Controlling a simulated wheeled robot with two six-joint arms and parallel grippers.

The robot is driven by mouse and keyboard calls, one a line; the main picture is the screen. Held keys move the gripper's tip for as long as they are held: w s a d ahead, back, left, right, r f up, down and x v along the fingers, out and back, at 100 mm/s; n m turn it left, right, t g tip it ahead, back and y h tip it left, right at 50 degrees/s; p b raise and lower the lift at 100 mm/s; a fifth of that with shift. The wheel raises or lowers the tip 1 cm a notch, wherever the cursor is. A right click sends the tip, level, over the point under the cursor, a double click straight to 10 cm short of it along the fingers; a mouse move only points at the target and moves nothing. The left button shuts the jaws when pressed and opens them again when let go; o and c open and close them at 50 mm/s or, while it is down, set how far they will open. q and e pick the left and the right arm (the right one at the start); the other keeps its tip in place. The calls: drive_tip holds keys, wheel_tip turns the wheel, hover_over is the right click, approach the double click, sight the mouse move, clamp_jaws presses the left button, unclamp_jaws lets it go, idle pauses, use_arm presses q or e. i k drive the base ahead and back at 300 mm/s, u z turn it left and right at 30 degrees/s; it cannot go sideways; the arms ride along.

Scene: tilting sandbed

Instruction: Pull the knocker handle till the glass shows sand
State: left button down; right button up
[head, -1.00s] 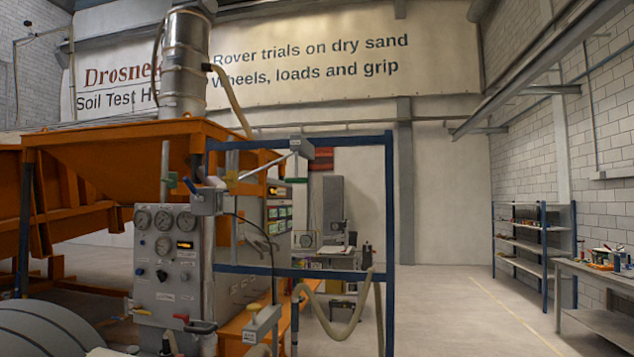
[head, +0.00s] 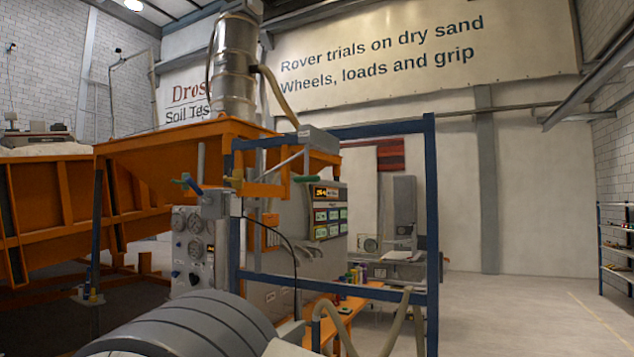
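Neither of my grippers is in view. A blue frame (head: 432,230) stands beside the orange hopper (head: 180,137). A grey box (head: 318,138) on its top bar has a slanted rod below it. A green grip (head: 304,179) sits near the rod, and another small green-and-blue lever (head: 187,184) sticks out above a grey box (head: 213,204) on the frame's left post. I cannot tell which is the knocker handle. A thin pale upright tube (head: 200,162) stands left of the frame; I cannot tell whether it is the glass or whether it holds sand.
A grey ribbed rounded body (head: 195,330) fills the lower left foreground. Behind the frame are a panel with lit displays (head: 328,210) and an orange bench (head: 345,305). A pale hose (head: 400,320) hangs at the frame's lower right. Open floor (head: 530,310) lies to the right.

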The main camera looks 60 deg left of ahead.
sight(306, 177)
drive_tip(key=u, duration=0.4)
drive_tip(key=i, duration=0.75)
drive_tip(key=u, duration=0.65)
